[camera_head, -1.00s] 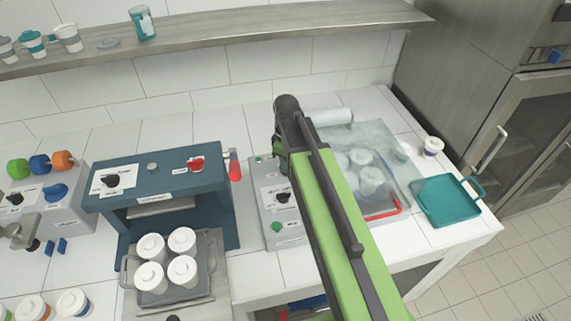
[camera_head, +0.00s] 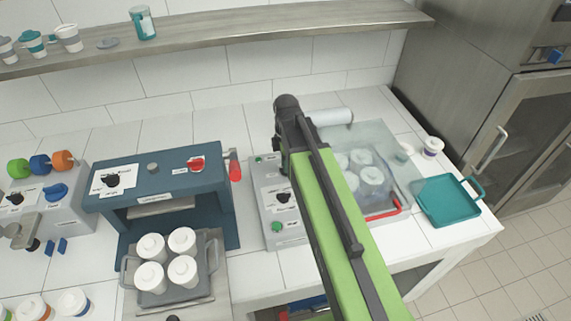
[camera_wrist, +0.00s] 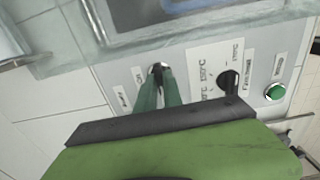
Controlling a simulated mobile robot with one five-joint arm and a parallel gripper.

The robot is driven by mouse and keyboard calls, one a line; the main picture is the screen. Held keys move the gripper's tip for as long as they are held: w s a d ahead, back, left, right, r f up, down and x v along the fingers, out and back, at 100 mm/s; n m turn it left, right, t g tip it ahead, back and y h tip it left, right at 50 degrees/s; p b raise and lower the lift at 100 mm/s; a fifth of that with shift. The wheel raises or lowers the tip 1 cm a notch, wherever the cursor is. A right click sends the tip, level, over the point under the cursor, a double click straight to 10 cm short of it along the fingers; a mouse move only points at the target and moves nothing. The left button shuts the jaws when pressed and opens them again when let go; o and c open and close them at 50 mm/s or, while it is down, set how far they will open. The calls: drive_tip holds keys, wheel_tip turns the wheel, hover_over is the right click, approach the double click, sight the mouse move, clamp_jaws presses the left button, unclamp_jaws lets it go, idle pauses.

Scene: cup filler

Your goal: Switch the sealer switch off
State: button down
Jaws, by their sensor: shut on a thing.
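In the head view the grey sealer box (camera_head: 266,207) stands left of my green arm, which hides the switch and most of my gripper.
On the panel are a black temperature knob (camera_wrist: 229,80) and a green button (camera_wrist: 275,92). Behind my arm, white cups (camera_head: 372,176) stand under a clear lid with a red handle (camera_head: 397,204). A blue machine (camera_head: 160,177) stands left, a teal tray (camera_head: 447,201) right.

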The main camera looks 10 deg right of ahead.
idle(0.4)
drive_tip(key=c, duration=1.5)
unclamp_jaws()
drive_tip(key=shift+r, duration=0.15)
wheel_tip(320, 180, up, 17)
drive_tip(key=p, duration=1.7)
